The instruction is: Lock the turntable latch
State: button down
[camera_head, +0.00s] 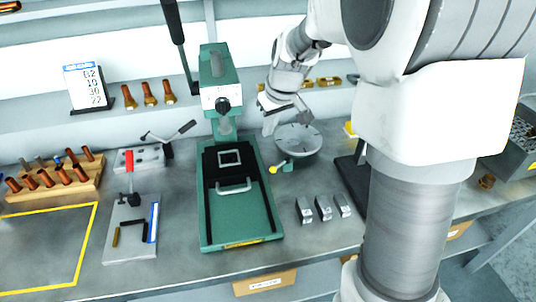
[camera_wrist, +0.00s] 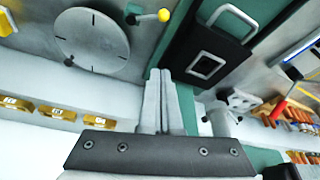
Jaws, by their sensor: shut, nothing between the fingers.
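The turntable (camera_head: 300,138) is a round grey disc with dark radial marks, on the bench to the right of the green press. It also shows at the upper left of the wrist view (camera_wrist: 92,42). Its latch (camera_head: 280,168) is a short lever with a yellow ball knob at the disc's near-left edge; in the wrist view the latch (camera_wrist: 147,17) points away from the disc. My gripper (camera_head: 269,128) is above the bench between the press and the turntable. In the wrist view my gripper (camera_wrist: 160,73) is shut and empty, its fingertips apart from the latch.
The green press (camera_head: 240,205) stands close to the left of my gripper, with a black slide and metal handle. Several grey metal blocks (camera_head: 323,208) lie in front of the turntable. Yellow blocks (camera_wrist: 40,110) sit on a ledge behind. A toggle clamp (camera_head: 131,225) is farther left.

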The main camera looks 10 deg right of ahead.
aim_at(279, 165)
jog(key=shift+f, duration=0.1)
jog(key=b+x, duration=0.1)
jog(key=x, duration=0.9)
jog(key=shift+f, duration=0.15)
jog(key=shift+s+d, duration=0.2)
jog(key=shift+s, duration=0.4)
jog(key=shift+s+d, duration=0.25)
jog(key=shift+s, duration=0.3)
jog(key=shift+s+d+f, duration=0.1)
jog(key=shift+s+d, duration=0.15)
jog(key=shift+s, duration=0.45)
jog(key=shift+d+f+b, duration=0.1)
jog(key=shift+b, duration=0.5)
jog(key=shift+s+n, duration=0.15)
jog(key=shift+n, duration=0.15)
jog(key=shift+b, duration=0.3)
